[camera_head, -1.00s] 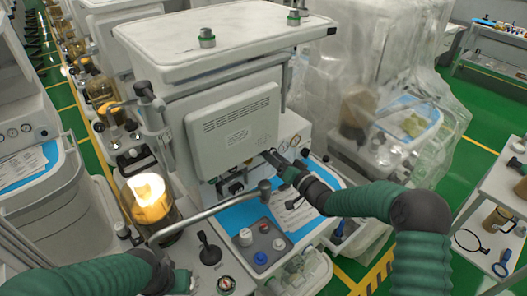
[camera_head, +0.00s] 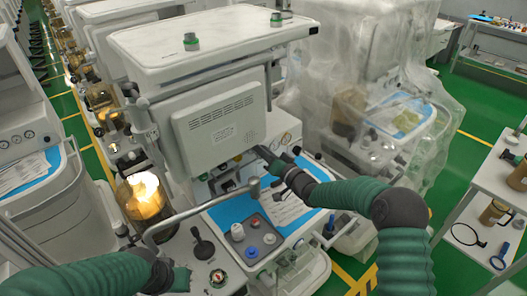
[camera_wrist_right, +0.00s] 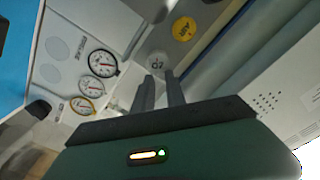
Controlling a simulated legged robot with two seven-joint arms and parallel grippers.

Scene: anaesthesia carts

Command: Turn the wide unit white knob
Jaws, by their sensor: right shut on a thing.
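The wide unit (camera_head: 225,125) is the pale cart with a screen back panel in the middle of the head view. My right gripper (camera_head: 262,153) reaches its front from the right. In the right wrist view its two dark fingers (camera_wrist_right: 160,88) are close together. They are shut on a round whitish knob marked O2 (camera_wrist_right: 157,62), whose face shows at the fingertips. The fingers hide part of this knob, and the gripper hides it in the head view. A yellow AIR knob (camera_wrist_right: 183,28) sits beyond it, untouched.
Several gauges (camera_wrist_right: 103,63) lie left of the fingers in the wrist view. A bent metal arm (camera_head: 190,215) crosses the cart front. A small block with coloured caps (camera_head: 252,238) stands on the blue worktop sheet. A plastic-draped cart (camera_head: 375,75) stands close on the right.

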